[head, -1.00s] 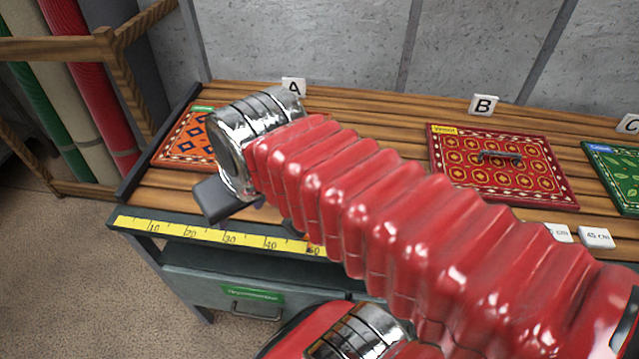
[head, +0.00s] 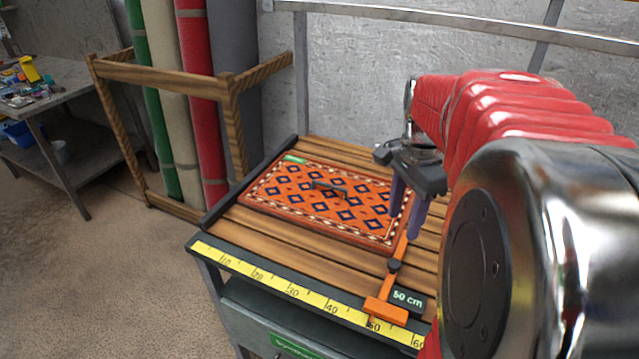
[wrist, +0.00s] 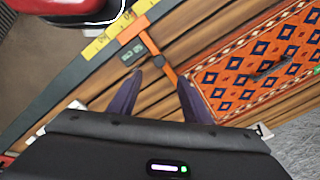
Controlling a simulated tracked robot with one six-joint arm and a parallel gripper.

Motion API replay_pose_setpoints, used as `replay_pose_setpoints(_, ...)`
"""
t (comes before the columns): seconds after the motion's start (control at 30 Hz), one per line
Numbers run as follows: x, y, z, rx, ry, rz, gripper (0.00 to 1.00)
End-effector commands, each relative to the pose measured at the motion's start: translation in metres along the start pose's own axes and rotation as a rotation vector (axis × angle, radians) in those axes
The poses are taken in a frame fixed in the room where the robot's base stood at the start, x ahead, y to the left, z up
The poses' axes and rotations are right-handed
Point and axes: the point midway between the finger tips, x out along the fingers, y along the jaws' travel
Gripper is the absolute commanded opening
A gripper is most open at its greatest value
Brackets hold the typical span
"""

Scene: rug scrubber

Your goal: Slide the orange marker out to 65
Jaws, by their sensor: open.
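My gripper (head: 408,208) is open and empty, fingers pointing down near the back part of the marker's arm. In the wrist view, the marker (wrist: 130,27) lies ahead of my open fingers (wrist: 160,80), apart from them as far as I can tell.
The orange rug sample (head: 330,197) with a grey handle lies left of the marker. My arm hides the table to the right. A wooden rack (head: 165,80) with rolled rugs and a cluttered side table (head: 60,95) stand at the left.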

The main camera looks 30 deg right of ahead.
Motion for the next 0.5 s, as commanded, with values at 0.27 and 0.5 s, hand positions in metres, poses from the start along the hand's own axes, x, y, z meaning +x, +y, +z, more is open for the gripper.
replay_pose_setpoints(0.27,0.0008,0.0003,-0.0053,0.033,-0.004,0.007,0.45)
replay_pose_setpoints(0.5,0.0041,0.0005,-0.0052,0.032,-0.004,0.007,0.45)
